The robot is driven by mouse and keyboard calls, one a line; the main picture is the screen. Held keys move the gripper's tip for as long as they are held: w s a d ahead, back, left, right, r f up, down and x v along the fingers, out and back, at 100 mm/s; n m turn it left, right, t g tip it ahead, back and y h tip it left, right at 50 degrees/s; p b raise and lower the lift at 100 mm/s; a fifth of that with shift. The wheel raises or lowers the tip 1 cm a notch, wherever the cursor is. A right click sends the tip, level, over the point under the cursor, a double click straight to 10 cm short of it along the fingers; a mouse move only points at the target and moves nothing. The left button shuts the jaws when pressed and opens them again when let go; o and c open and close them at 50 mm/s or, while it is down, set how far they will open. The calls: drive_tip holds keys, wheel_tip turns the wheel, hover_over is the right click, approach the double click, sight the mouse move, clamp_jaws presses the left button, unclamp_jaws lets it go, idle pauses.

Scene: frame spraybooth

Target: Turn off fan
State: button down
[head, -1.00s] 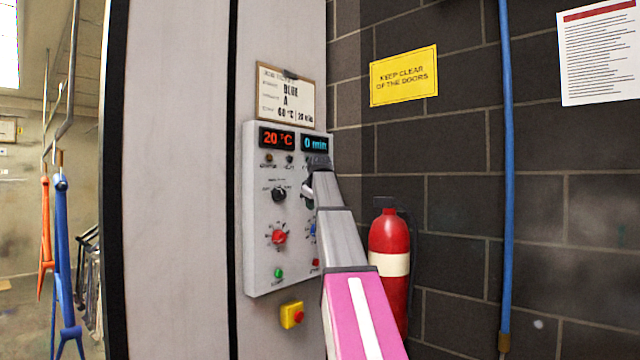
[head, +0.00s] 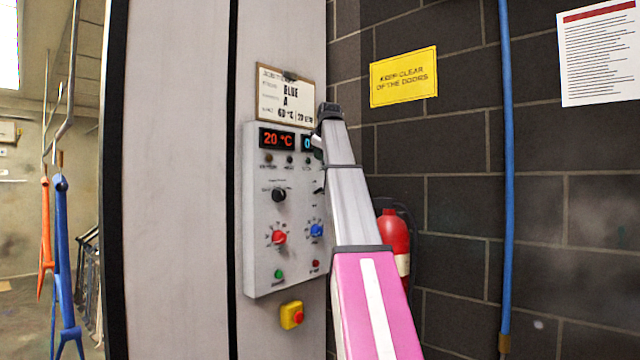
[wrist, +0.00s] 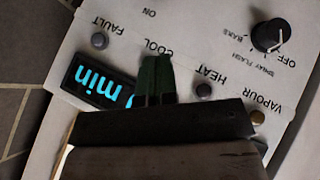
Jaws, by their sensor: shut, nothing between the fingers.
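The grey control panel (head: 262,235) is on the booth wall in the head view. A black selector knob (head: 278,195) is at its upper left; the wrist view shows this knob (wrist: 270,37) upside down beside "OFF". A small dark control (head: 319,190) is to its right; its label and setting are unreadable. An "ON" label shows at the top of the wrist view, but its switch is out of frame. My gripper (head: 317,148) is shut and empty, in front of the panel's upper right. In the wrist view its fingertips (wrist: 155,60) are over the lamp row; contact is unclear.
A red knob (head: 279,237), a blue knob (head: 316,230) and green and red buttons are lower on the panel. A yellow box with a red button (head: 292,315) is below. A fire extinguisher (head: 394,235) stands right, partly behind my arm.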

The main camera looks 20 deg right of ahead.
drive_tip(key=shift+w+f, duration=0.1)
approach(316, 190)
drive_tip(key=w+a, duration=0.1)
drive_tip(key=w, duration=0.1)
drive_tip(key=f, duration=0.1)
drive_tip(key=w+d+f, duration=0.1)
drive_tip(key=f, duration=0.1)
drive_tip(key=shift+d, duration=0.15)
drive_tip(key=shift+w+d+f, duration=0.15)
drive_tip(key=shift+d+f, duration=0.1)
drive_tip(key=shift+f, duration=0.15)
